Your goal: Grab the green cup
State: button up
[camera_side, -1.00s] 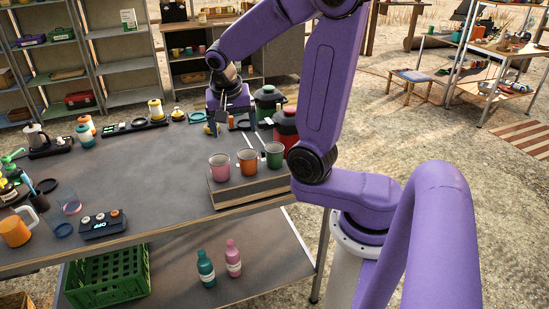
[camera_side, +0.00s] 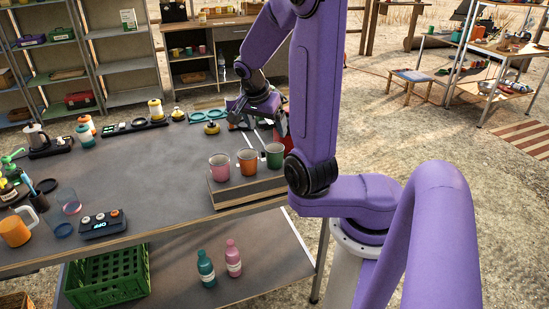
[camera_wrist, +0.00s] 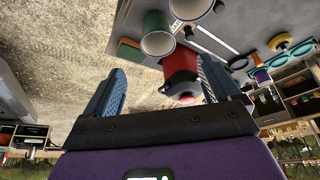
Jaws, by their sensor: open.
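The green cup (camera_side: 274,155) stands at the right end of a row of cups on a low wooden riser (camera_side: 248,190) in the side view. An orange cup (camera_side: 247,162) and a pink cup (camera_side: 219,167) stand to its left. My gripper (camera_side: 254,115) is open and empty, above and behind the row, apart from the cups. In the wrist view the green cup (camera_wrist: 157,38) shows upside down at the top, beyond the open fingers of my gripper (camera_wrist: 162,68). The white rim and inside of the cup face the camera.
A red container (camera_wrist: 180,74) is close to the fingers in the wrist view; my arm partly hides it in the side view. Dark tools lie behind the cups. The grey tabletop (camera_side: 150,185) left of the riser is largely clear.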

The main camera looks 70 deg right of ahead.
aim_at(275, 156)
jog(key=x, duration=0.8)
jog(key=shift+f, duration=0.1)
jog(key=shift+x, duration=2.65)
jog(key=shift+s, duration=0.2)
jog(key=c, duration=1.1)
